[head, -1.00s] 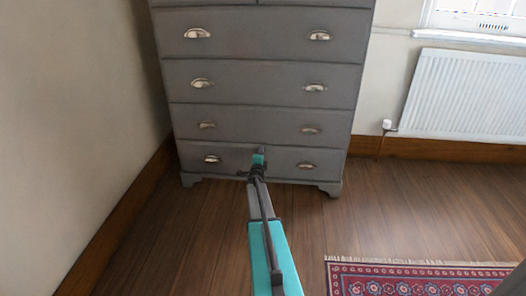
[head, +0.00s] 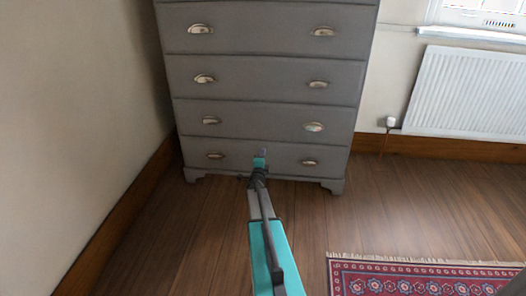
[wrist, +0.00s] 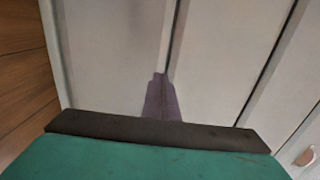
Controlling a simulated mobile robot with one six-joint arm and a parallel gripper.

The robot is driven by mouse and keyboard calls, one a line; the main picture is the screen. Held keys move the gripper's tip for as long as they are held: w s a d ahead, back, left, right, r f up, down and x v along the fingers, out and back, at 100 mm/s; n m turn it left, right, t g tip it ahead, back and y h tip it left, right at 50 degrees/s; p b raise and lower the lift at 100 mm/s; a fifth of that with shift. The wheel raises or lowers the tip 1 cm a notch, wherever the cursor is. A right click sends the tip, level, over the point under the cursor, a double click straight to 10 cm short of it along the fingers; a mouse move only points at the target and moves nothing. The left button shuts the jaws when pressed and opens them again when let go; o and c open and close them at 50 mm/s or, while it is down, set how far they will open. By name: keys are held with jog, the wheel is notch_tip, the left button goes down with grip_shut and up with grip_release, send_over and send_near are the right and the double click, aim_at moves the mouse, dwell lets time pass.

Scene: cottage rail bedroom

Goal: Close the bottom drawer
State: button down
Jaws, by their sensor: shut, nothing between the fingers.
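A grey chest of drawers (head: 265,88) stands against the wall with metal cup handles. Its bottom drawer (head: 285,158) is the lowest front, with a handle at each side; it looks about flush with the drawers above. My gripper (head: 260,154) is shut and empty, at the middle of this front between the handles. In the wrist view, the bottom drawer's front (wrist: 105,60) fills the left middle, and my gripper (wrist: 161,78) points at it close to the dark seam with the drawer above. Whether the fingertips touch the front is unclear.
Wood floor (head: 170,250) lies open around the chest. A patterned red rug (head: 420,278) lies at the lower right. A plain wall (head: 70,130) with a wooden skirting runs close on the left. A white radiator (head: 465,95) hangs at the right.

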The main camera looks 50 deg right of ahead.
jog(key=p+v, duration=0.2)
jog(key=v, duration=0.6)
jog(key=shift+s, duration=0.15)
jog(key=shift+a+r, duration=0.1)
jog(key=shift+a, duration=0.1)
